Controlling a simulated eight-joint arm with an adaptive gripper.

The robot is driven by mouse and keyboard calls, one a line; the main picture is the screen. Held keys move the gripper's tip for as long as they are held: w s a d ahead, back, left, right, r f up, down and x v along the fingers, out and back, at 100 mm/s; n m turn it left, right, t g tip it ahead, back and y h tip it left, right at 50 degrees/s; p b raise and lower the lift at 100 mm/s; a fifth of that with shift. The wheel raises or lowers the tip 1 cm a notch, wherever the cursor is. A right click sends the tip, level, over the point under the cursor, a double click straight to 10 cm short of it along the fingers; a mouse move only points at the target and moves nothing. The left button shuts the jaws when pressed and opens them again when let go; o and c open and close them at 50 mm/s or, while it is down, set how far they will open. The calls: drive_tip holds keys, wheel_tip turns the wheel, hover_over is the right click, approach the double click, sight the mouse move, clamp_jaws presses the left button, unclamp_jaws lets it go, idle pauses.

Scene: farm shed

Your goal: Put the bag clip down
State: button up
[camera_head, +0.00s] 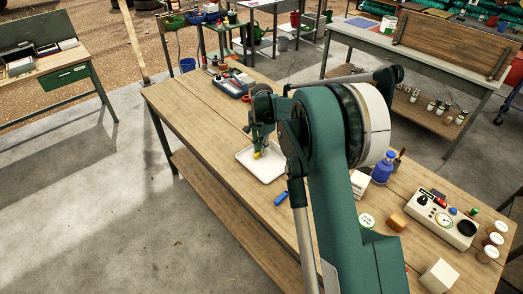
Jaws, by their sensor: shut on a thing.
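My gripper (259,147) is over the white tray (272,176) on the wooden workbench, fingers pointing down. It is shut on a small yellow thing, taken to be the bag clip (257,155), which shows at the fingertips. The clip is small in the picture, and the fingers hide part of it. It appears just above or at the tray's floor; I cannot tell whether it touches. The rest of the visible tray looks empty.
A small blue object (281,199) lies on the bench in front of the tray. A blue-and-grey case (234,84) is behind it. A blue bottle (383,168), a wooden block (398,222) and a control box (440,219) stand to the right. Bare bench lies left of the tray.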

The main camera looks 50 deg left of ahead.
drive_tip(key=shift+f, duration=0.15)
drive_tip(key=o, duration=0.7)
wheel_tip(320, 180, up, 12)
drive_tip(key=shift+r, duration=0.15)
idle(0.7)
idle(0.5)
idle(0.4)
